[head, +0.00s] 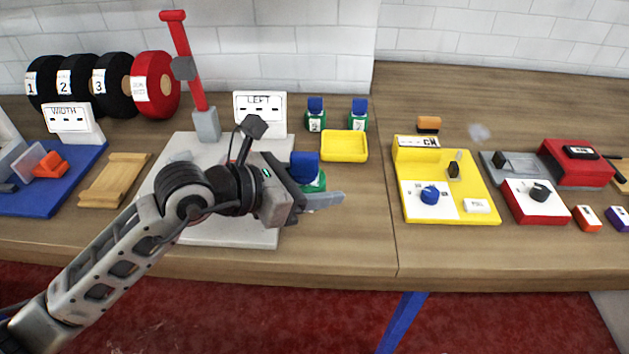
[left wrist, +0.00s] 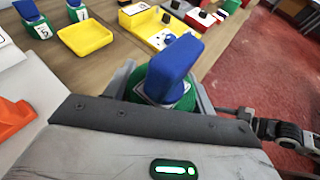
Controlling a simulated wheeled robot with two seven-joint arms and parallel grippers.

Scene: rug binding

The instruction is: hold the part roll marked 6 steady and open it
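A part roll (head: 305,164) with a blue upright top and a green round base stands at the right edge of the pale grey plate (head: 235,238). It also shows large in the left wrist view (left wrist: 172,72). Its number is turned away or hidden, so I cannot read a 6. My left gripper (head: 318,196) reaches in from the left, low at the roll. In the left wrist view its two fingers lie on both sides of the green base, which fills the gap between them. The near finger hides part of the base in the head view. My right gripper is out of view.
Two similar rolls (head: 315,114) (head: 358,115) stand behind, near an empty yellow tray (head: 344,146). A red-handled lever post (head: 190,75) rises from the plate's back. A yellow station (head: 470,205) stands right. Bare wood lies between tray and station.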

